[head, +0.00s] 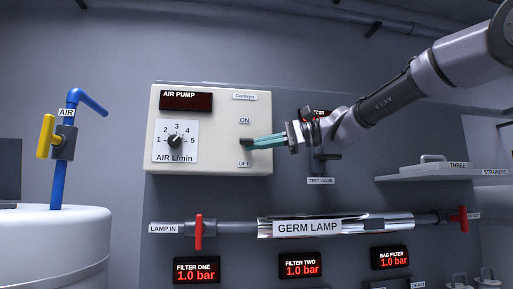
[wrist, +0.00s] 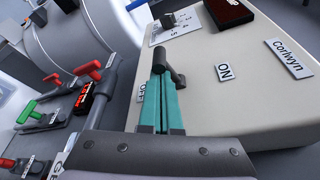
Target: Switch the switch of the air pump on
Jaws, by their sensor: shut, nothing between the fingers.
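The air pump (head: 222,161) is a cream box on the wall in the head view. It has a dark display (head: 186,101), a flow dial (head: 175,141), and a switch between an ON label (head: 244,120) and an OFF label (head: 243,163). In the wrist view the switch (wrist: 174,68) is a dark lever. My gripper (head: 250,143) is shut with nothing held. Its teal fingertips (wrist: 160,76) are at the lever, on its OFF-label side in the wrist view. They partly hide it in the head view. I cannot tell whether they touch it.
A test valve (head: 322,157) is on the wall just right of the pump. The germ lamp (head: 307,227) tube runs below it, with a red valve handle (head: 198,232) at the left. A shelf (head: 430,173) is at the right. A white tank (head: 50,245) stands at the left.

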